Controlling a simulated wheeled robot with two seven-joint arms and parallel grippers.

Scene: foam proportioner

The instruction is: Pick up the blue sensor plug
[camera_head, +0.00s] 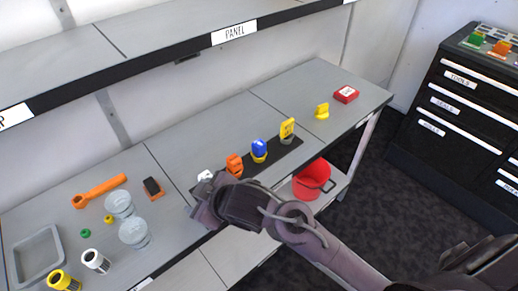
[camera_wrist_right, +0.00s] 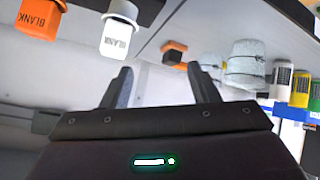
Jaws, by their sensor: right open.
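The blue sensor plug (camera_head: 259,147) stands upright on a yellow base in the dark strip (camera_head: 283,154) on the grey bench. An orange plug (camera_head: 234,165) is to its left and a yellow plug (camera_head: 287,128) to its right. A white plug (camera_head: 205,175) is at the strip's left end. My right gripper (camera_head: 203,207) is in front of that left end, left of the blue plug and apart from it. The right wrist view shows the gripper (camera_wrist_right: 161,88) open and empty, with the white plug (camera_wrist_right: 118,35) and orange plug (camera_wrist_right: 40,20) beyond. The blue plug is not in that view.
Glass jars (camera_head: 134,232), an orange wrench (camera_head: 99,191), small bottles (camera_head: 96,261) and a grey tray (camera_head: 37,258) lie on the left. A shelf labelled PANEL (camera_head: 233,33) overhangs the bench. A red bucket (camera_head: 311,180) stands below the bench's right part.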

